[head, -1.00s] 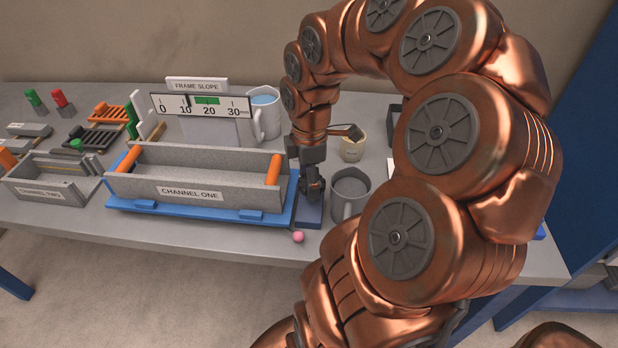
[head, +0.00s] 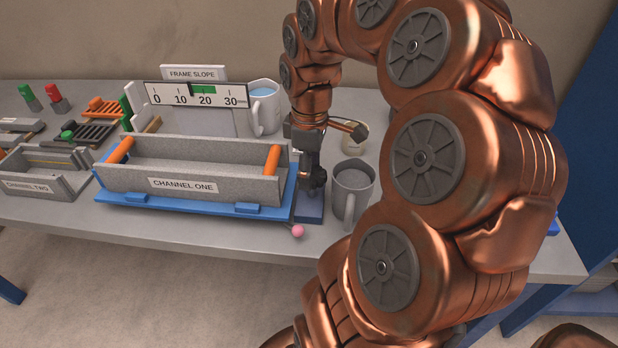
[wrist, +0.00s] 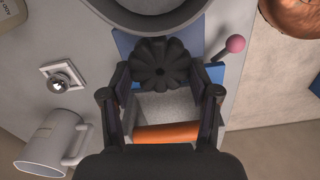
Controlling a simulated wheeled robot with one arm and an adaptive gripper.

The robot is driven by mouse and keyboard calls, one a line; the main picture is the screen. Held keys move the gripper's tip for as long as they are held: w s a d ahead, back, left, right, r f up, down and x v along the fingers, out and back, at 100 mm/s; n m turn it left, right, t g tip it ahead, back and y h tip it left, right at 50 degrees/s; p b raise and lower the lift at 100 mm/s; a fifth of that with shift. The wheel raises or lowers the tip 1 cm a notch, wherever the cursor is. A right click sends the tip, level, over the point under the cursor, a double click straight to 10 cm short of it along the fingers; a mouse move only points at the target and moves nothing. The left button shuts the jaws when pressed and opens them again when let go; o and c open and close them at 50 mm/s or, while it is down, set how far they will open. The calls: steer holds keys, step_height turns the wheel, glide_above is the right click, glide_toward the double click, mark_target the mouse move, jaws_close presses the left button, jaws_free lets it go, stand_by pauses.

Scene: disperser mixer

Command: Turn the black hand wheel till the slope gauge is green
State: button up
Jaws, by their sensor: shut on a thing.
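The black hand wheel (wrist: 158,62), a lobed knob, sits between the fingers of my gripper (wrist: 160,78) in the wrist view. My gripper is shut on it. In the head view my gripper (head: 312,180) points down at the right end of the blue frame (head: 190,208), and the wheel is mostly hidden there. The slope gauge (head: 168,100) has a white scale from 0 to 30 with a green band (head: 204,90) around 20. Its dark pointer (head: 191,88) appears at the left edge of the green band.
A grey channel (head: 200,184) marked CHANNEL ONE lies on the frame. A grey mug (head: 352,188) stands close right of my gripper. A white mug (head: 263,105) and a small pot (head: 354,138) stand behind. A pink ball (head: 298,231) is at the table's front edge.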

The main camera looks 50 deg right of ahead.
mark_target(312, 171)
steer(key=m+b, duration=0.4)
steer(key=m, duration=0.1)
steer(key=shift+d+f+m, duration=0.15)
steer(key=shift+d+m, duration=0.05)
steer(key=shift+m, duration=0.1)
steer(key=shift+m+b, duration=0.95)
steer(key=shift+m, duration=1.35)
steer(key=shift+s, duration=0.1)
steer(key=o, duration=1.1)
steer(key=shift+o, duration=0.2)
steer(key=shift+r, duration=0.25)
step_height(312, 171, up, 12)
steer(key=shift+f, duration=0.1)
